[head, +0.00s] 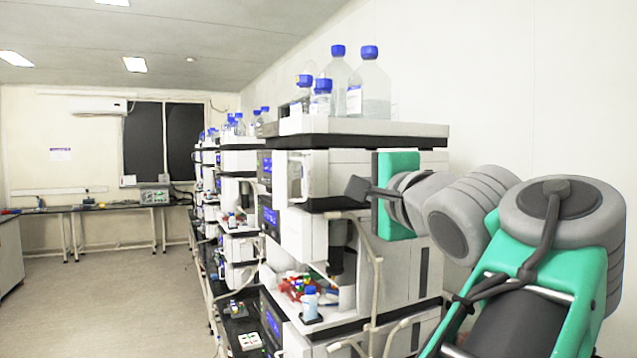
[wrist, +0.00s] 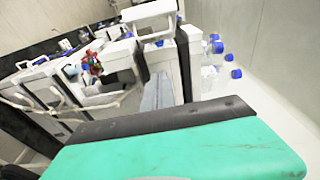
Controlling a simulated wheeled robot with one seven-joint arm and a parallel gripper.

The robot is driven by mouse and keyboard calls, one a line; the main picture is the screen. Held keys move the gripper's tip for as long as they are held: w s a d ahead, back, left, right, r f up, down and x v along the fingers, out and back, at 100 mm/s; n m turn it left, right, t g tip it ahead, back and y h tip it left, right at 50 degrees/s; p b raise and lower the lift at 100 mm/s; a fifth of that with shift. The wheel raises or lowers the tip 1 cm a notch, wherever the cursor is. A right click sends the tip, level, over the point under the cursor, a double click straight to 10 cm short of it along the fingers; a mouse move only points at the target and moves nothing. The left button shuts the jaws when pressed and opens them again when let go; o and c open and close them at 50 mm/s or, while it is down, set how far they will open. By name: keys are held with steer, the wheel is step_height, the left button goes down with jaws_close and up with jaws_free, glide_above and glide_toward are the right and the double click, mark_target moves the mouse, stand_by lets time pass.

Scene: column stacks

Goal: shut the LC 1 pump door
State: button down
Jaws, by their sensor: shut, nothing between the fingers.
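The nearest instrument stack (head: 345,160), a column of white modules with dark fronts and blue displays, stands right of centre in the head view. A white framed panel (head: 296,178), which looks like a door, shows at the upper module's front; I cannot tell its exact angle. A similar white frame (wrist: 150,14) shows at the top of the wrist view. My gripper (head: 357,188) is shut and empty, pointing left beside the stack's upper module; contact cannot be told. My teal and black hand fills the bottom of the wrist view and hides what lies behind it.
Bottles with blue caps (head: 369,85) stand in a white tray (head: 365,126) on the stack. Pale tubing (head: 376,265) hangs in front. Small coloured items (head: 295,285) and a small bottle (head: 310,302) sit lower down. More stacks recede behind. Open floor (head: 120,290) lies to the left.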

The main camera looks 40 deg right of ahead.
mark_target(287, 165)
steer(key=w+p, duration=0.2)
steer(key=w, duration=0.9)
steer(key=shift+w+d+f, duration=0.15)
steer(key=shift+w+d, duration=0.05)
steer(key=shift+d, duration=0.25)
